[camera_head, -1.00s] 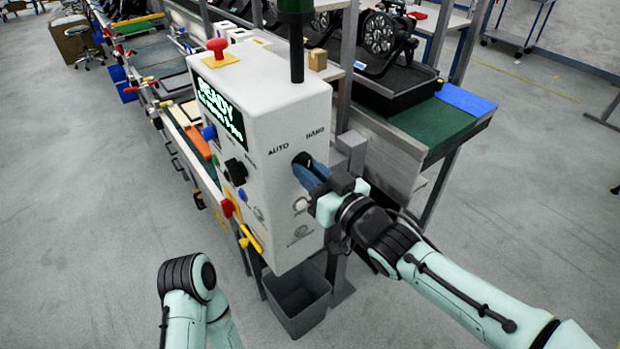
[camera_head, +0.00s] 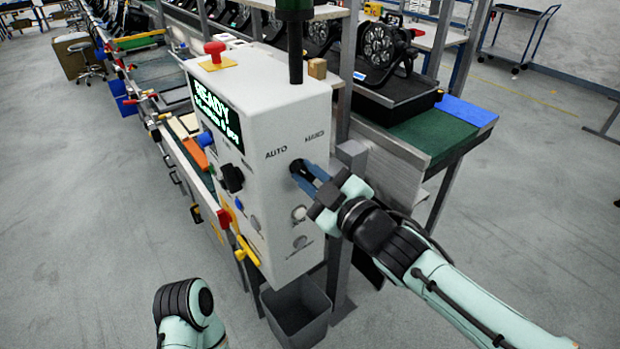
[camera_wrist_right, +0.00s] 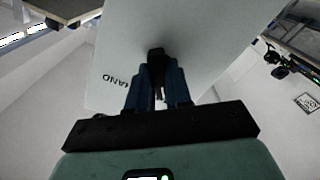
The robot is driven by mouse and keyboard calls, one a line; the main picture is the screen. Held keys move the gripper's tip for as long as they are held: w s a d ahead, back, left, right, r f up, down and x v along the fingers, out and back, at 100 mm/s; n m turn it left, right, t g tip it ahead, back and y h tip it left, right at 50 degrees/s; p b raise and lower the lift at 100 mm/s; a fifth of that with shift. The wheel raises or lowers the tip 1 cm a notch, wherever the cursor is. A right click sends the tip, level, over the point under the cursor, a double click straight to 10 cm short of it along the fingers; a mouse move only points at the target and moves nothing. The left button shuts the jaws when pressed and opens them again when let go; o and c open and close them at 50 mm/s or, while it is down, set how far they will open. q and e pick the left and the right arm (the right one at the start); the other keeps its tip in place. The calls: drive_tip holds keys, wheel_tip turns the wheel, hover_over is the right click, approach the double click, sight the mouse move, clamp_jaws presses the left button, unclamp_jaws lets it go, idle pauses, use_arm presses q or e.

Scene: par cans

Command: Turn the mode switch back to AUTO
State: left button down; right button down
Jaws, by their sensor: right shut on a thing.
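The white control box (camera_head: 287,125) carries AUTO and HAND labels on its right-hand face. Below and between them is the black mode switch (camera_head: 297,166), partly hidden by my fingers. My right gripper (camera_head: 306,173) reaches it from the lower right, its blue fingers shut on the switch. In the right wrist view the black switch knob (camera_wrist_right: 157,60) sits between the two blue fingers (camera_wrist_right: 156,86), with the HAND label upside down to the left. I cannot tell for sure which label the switch points to. Of my left arm only a link shows; its gripper is out of view.
A red mushroom button (camera_head: 215,50) tops the box. A black knob (camera_head: 232,178) and a yellow handle (camera_head: 246,250) are on its left face. A grey bin (camera_head: 297,312) stands below. A bench with a green mat (camera_head: 432,138) is behind; open floor lies right.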

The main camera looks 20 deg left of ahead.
drive_tip(key=shift+f, duration=0.1)
idle(0.5)
drive_tip(key=c, duration=1)
unclamp_jaws()
drive_tip(key=shift+c, duration=0.2)
drive_tip(key=shift+d, duration=0.1)
drive_tip(key=p+v, duration=0.1)
drive_tip(key=v, duration=1.2)
